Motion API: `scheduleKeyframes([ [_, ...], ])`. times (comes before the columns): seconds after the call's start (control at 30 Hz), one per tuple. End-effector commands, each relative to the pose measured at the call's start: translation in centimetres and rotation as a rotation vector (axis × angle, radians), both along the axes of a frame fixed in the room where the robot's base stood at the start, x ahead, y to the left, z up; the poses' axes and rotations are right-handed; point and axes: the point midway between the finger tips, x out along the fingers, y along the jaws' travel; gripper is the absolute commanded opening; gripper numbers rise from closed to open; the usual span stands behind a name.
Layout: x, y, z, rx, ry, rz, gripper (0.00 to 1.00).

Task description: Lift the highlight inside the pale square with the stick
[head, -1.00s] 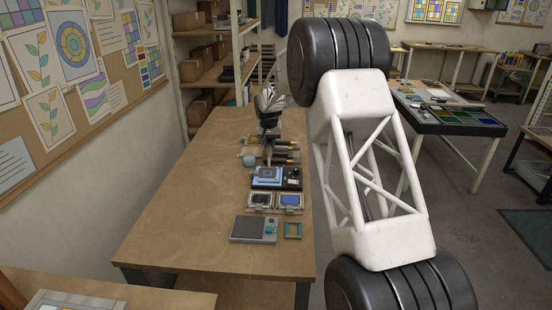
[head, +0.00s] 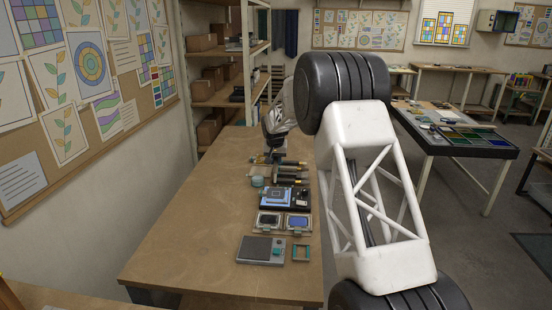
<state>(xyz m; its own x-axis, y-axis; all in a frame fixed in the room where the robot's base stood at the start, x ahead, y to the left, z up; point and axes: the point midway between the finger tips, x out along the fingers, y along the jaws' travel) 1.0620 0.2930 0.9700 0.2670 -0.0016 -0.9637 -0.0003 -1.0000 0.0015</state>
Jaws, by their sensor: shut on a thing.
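The blue glass pane (head: 272,198) lies on a dark fixture on the table, and a paler square outline (head: 276,194) shows on it. Any highlight inside that square is too small to make out. My gripper (head: 273,158) is over the far part of the work area, beyond the pane and beside the dark-handled tools (head: 291,172). It is shut on a thin tool that looks like the stick, but the tool is small and mostly hidden in this view. I cannot tell whether its tip touches anything; it is apart from the pane.
Two small framed panels, left (head: 269,222) and right (head: 298,222), lie nearer than the pane. A teal jar (head: 257,181) stands left of the tools. The table's left side (head: 195,210) is clear.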

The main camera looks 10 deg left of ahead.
Motion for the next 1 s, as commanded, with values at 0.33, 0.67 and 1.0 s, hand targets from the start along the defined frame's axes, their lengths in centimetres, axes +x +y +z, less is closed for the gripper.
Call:
scheduleKeyframes([
  [0.33,0.0,0.0,-3.0,0.0,0.0,0.0,0.0],
  [0.67,0.0,0.0,-3.5,0.0,-0.001,0.0,0.0],
  [1.0,0.0,0.0,-3.5,0.0,-0.001,0.0,0.0],
])
